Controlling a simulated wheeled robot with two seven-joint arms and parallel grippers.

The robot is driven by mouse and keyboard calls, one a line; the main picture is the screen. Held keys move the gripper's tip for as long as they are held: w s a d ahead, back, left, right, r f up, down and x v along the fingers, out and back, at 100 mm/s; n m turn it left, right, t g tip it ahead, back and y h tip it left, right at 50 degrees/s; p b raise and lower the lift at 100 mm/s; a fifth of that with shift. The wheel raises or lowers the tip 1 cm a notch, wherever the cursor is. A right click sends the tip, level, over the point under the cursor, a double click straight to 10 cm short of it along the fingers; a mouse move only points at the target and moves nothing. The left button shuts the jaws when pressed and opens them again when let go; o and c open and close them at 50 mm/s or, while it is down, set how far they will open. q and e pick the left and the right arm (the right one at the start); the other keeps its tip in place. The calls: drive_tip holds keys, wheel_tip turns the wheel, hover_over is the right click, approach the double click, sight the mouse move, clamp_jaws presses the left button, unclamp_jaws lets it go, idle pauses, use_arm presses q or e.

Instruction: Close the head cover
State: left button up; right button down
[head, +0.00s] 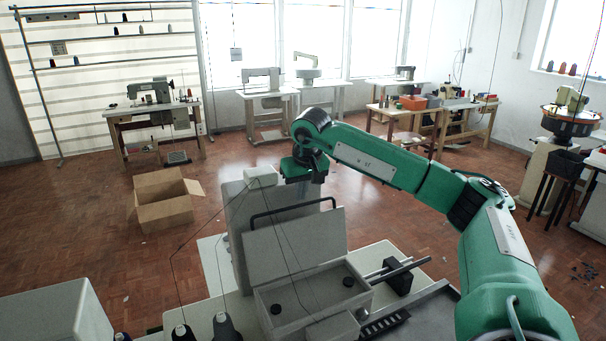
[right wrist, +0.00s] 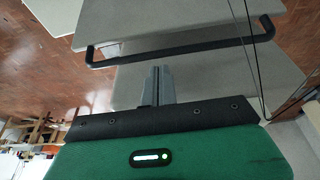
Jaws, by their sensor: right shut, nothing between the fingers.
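The head cover (head: 295,248) is a light grey lid standing open, tilted up from the open box of the machine head (head: 310,302). A black bar handle (head: 292,203) runs along its top edge. Whether the fingers touch the cover, I cannot tell. My left gripper is not in view.
A tall grey machine housing (head: 241,225) stands behind the cover. Thread cones (head: 224,328) stand at the front left, and thin threads cross the cover. A metal rod with a black block (head: 398,275) is at the right. An open cardboard box (head: 163,208) sits on the floor.

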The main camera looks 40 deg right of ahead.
drive_tip(key=shift+w+f, duration=0.1)
drive_tip(key=shift+f, duration=0.65)
